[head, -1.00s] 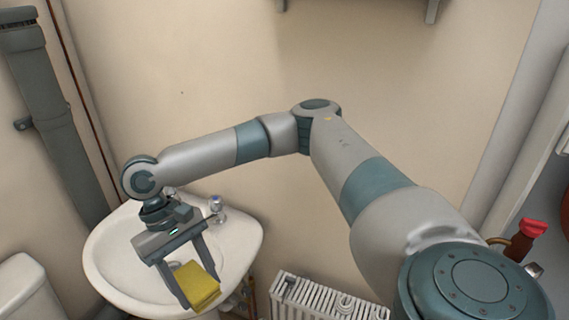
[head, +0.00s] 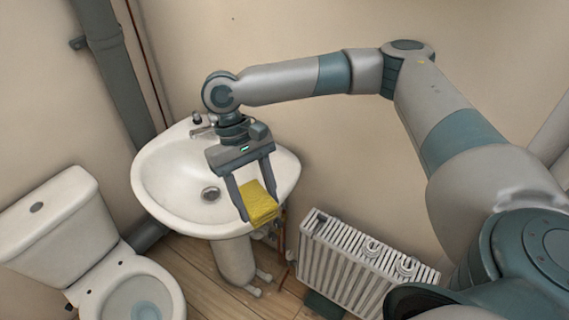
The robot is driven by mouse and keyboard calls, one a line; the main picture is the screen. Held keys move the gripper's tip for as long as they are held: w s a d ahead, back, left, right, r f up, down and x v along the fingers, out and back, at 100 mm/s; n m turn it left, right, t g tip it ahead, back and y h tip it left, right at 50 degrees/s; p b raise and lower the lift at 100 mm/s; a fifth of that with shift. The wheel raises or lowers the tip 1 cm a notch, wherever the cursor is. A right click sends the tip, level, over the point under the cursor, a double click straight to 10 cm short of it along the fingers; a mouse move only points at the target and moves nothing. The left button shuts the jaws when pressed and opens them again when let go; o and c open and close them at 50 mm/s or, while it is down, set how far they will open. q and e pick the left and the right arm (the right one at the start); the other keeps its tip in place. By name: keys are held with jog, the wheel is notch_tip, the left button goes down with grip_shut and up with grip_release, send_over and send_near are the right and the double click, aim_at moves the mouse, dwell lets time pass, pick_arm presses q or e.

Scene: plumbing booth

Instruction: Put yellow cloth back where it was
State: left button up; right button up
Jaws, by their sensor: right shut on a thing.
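My right gripper (head: 254,196) is shut on the folded yellow cloth (head: 260,207). It holds the cloth between its two fingers, in front of and above the right part of the white sink (head: 160,185) as seen in the head view. I cannot tell whether the cloth touches the sink rim. My left gripper is not in view.
A white toilet (head: 60,215) stands at the lower left. A white radiator (head: 350,262) is on the wall to the right of the sink. A tap (head: 203,128) is at the sink's back edge. A grey pipe (head: 112,75) runs down the wall at the left.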

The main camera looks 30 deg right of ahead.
jog(key=w+d+n+t+h+p, duration=0.1)
jog(key=w+d+n+h, duration=0.1)
jog(key=w+n, duration=0.55)
jog(key=w+d+n+t+h+p, duration=0.15)
jog(key=w+n, duration=0.35)
jog(key=w, duration=0.6)
jog(key=w+d+f+n+t+p, duration=0.1)
jog(key=w+d+f+n+t, duration=0.1)
jog(key=d+n, duration=0.3)
jog(key=w+d+f+n+t+p, duration=0.1)
jog(key=d+f+n, duration=0.3)
jog(key=d, duration=1)
jog(key=shift+w+n+t, duration=0.35)
jog(key=shift+w, duration=0.3)
jog(key=shift+h, duration=0.25)
notch_tip(320, 180, down, 6)
jog(key=shift+r+p, duration=0.2)
jog(key=shift+p, duration=0.7)
jog(key=shift+f, duration=0.3)
